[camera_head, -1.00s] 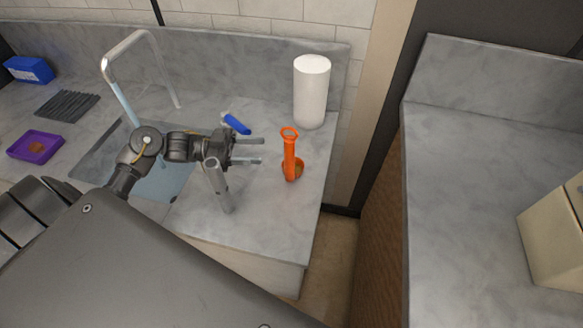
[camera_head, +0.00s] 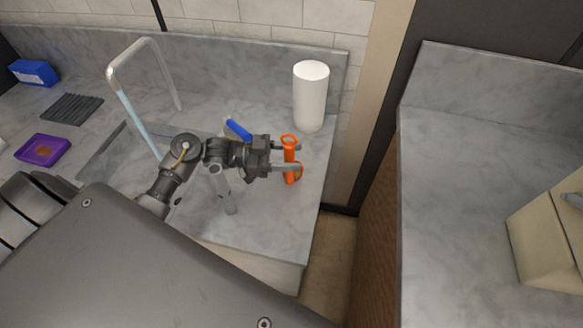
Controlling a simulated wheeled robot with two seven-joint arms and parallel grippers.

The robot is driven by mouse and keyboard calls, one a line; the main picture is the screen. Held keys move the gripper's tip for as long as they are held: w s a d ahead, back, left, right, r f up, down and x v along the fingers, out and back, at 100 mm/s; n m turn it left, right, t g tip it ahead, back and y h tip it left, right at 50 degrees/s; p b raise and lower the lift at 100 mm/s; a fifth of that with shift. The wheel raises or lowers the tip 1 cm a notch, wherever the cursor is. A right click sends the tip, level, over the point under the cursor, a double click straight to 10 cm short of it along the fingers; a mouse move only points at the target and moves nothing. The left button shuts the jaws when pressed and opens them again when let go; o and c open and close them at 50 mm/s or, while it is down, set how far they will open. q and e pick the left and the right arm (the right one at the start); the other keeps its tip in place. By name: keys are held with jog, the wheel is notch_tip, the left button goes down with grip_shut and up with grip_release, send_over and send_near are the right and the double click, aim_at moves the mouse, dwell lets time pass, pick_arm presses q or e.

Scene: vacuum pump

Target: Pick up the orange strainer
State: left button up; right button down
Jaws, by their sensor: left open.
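The orange strainer (camera_head: 290,177) is on the grey counter, near its right edge, with its ring-shaped handle end toward the back and its bowl toward the front. My left gripper (camera_head: 290,157) is open, and its two fingers reach the strainer's handle, one toward the back and one toward the front. The fingers overlap the strainer in the picture; I cannot tell whether they touch it. My right gripper is not in view.
A white cylinder (camera_head: 311,96) stands behind the strainer. A blue object (camera_head: 238,130) lies behind my left wrist. The sink with its tall faucet (camera_head: 112,72) is to the left, with a purple tray (camera_head: 43,149) beyond. The counter's right edge drops to a floor gap.

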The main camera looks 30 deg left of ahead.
pick_arm(q)
grip_shut()
dwell(0.3)
